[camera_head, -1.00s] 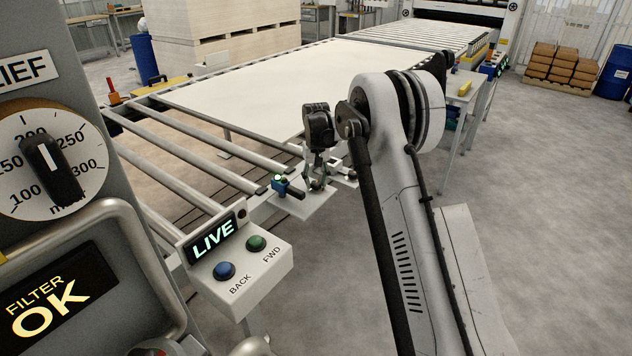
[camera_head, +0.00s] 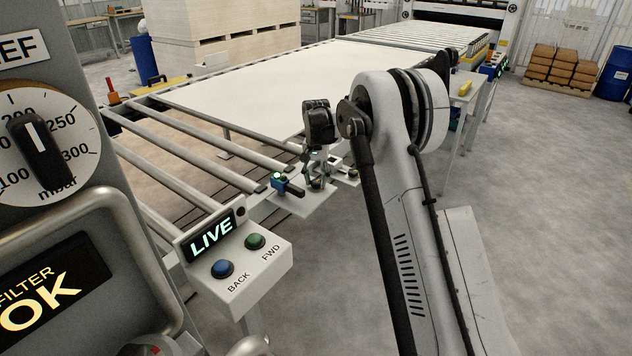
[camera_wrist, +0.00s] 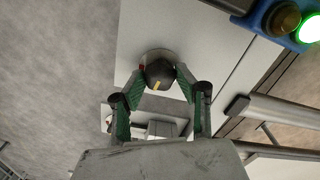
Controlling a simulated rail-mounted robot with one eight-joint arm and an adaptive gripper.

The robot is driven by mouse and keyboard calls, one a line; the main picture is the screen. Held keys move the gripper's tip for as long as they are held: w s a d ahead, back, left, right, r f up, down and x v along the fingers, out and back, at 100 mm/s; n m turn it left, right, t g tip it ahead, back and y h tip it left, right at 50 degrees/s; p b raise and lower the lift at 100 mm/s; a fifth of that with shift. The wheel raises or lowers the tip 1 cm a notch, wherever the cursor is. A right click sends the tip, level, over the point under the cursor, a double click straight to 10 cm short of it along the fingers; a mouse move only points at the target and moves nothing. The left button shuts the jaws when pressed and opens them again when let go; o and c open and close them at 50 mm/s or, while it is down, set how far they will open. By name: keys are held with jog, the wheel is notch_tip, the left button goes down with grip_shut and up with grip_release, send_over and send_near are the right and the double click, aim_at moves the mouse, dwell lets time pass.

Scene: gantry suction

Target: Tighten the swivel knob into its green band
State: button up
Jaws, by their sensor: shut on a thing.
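The swivel knob (camera_wrist: 159,70) is dark and round with a pale yellow pointer mark, on a grey round base in the wrist view. My gripper (camera_wrist: 160,77) has its two green-padded fingers closed on the knob, one on each side. A small red patch (camera_wrist: 142,67) shows on the base beside the left finger. I cannot make out a green band; the fingers and knob hide part of the base. In the head view, my gripper (camera_head: 317,182) reaches down at the light plate (camera_head: 300,207) beside the conveyor; the knob is too small to tell there.
A blue lamp housing (camera_head: 280,183) sits left of my gripper; in the wrist view its lit green lamp (camera_wrist: 311,28) shows. A LIVE control box (camera_head: 245,262), conveyor rollers (camera_head: 180,149) and a large pale sheet (camera_head: 270,85) lie around. Open floor (camera_head: 550,200) is at right.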

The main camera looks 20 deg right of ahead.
aim_at(316, 180)
jog(key=shift+m, duration=0.5)
jog(key=o, duration=1.1)
jog(key=shift+o, duration=0.2)
notch_tip(316, 180, up, 12)
